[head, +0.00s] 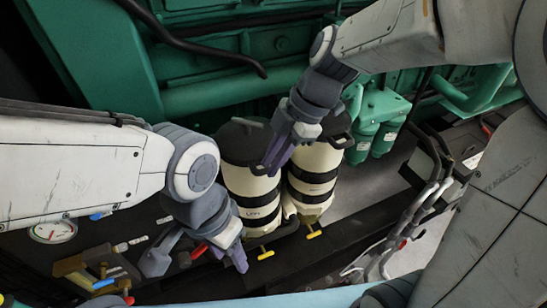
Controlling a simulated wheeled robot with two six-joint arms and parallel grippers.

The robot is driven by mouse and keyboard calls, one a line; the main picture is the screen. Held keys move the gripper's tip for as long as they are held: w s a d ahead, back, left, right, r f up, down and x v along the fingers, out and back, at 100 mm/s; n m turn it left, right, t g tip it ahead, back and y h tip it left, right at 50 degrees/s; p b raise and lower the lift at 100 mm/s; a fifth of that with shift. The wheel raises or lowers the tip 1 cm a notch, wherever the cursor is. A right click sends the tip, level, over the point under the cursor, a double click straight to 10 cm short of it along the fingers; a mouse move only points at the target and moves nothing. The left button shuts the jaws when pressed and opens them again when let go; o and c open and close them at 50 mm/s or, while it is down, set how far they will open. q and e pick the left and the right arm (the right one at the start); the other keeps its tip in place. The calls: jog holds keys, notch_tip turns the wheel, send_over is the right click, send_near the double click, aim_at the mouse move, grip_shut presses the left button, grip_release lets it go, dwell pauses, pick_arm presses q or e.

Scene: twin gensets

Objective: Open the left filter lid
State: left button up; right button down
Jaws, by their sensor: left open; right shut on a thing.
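Two cream cylinders with black bands stand side by side. The left filter (237,182) has a black lid (240,145) with a grey piece on top. The lid sits over the body; I cannot tell whether there is a gap under it. The right filter (324,180) stands close beside it, its black top partly behind my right gripper. My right gripper (272,165) reaches down from above, its purple fingers shut at the right edge of the left lid; they hide the exact part held. My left gripper (240,262) is open and empty, low in front of the left filter.
Yellow valve handles (265,254) sit below the filters. A panel with coloured levers (100,275) and a gauge (53,231) is at lower left. Green engine blocks (100,50) fill the back. Green canisters (384,115) and grey hoses (405,225) stand to the right.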

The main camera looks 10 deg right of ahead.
aim_at(262, 147)
dwell(0.3)
jog(key=shift+w+r+p, duration=0.1)
jog(key=shift+r+p, duration=0.35)
jog(key=shift+p, duration=0.1)
jog(key=w+a+r+m+g+h+p, duration=0.1)
jog(key=w+r+g+p, duration=0.4)
jog(key=r+p, duration=0.4)
jog(key=shift+a+r+h+p, duration=0.25)
jog(key=shift+a+h+p, duration=0.1)
jog(key=shift+p, duration=2.5)
jog(key=shift+w, duration=0.1)
jog(key=c, duration=1.1)
grip_release()
